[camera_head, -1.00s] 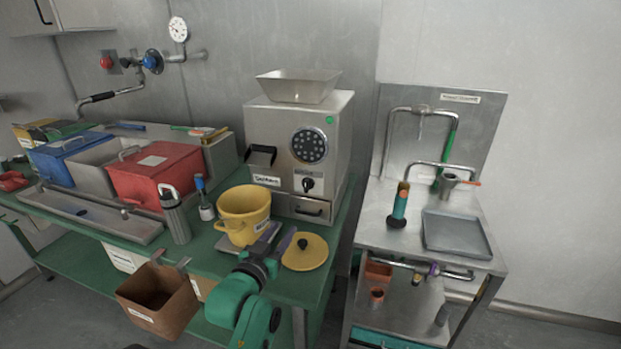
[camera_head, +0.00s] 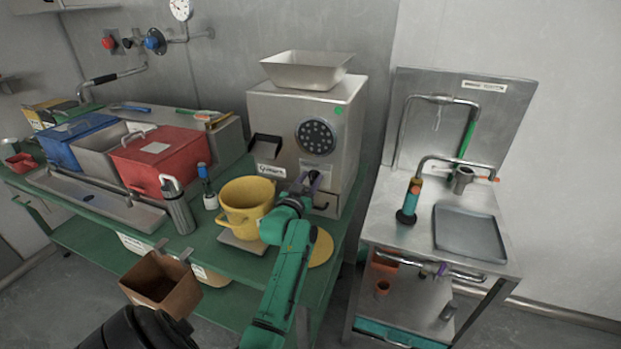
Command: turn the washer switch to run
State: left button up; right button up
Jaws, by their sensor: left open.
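The grey machine (camera_head: 345,120) with a hopper on top has a round black dial on its front. A small dark switch knob (camera_head: 316,175) sits below the dial, partly hidden by my gripper. I cannot read whether its label says washer, nor its setting. My green left forearm crosses the yellow lid (camera_head: 322,248). My right gripper is not in view.
A yellow pot (camera_head: 243,205) stands left of my wrist. A red-lidded bin (camera_head: 160,158) and a grey flask (camera_head: 178,208) are further left. A brown box (camera_head: 160,282) hangs at the table's front. A steel sink stand (camera_head: 400,235) with a grey tray (camera_head: 470,232) is at the right.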

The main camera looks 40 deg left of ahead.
pick_arm(q)
jog(key=shift+c, duration=0.9)
grip_shut()
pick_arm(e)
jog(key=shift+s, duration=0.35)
pick_arm(q)
jog(key=shift+n, duration=0.3)
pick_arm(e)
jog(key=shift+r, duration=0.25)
pick_arm(q)
jog(key=shift+s+a+f+n+p, duration=0.15)
jog(key=shift+n+p, duration=0.6)
jog(key=shift+n, duration=0.8)
jog(key=shift+w+a+n+p, duration=0.1)
jog(key=shift+n+p, duration=0.6)
jog(key=shift+n, duration=0.8)
jog(key=shift+s+a+f+n+p, duration=0.15)
jog(key=shift+n+p, duration=0.6)
jog(key=shift+n, duration=0.8)
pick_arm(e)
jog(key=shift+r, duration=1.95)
pick_arm(q)
jog(key=shift+w, duration=0.1)
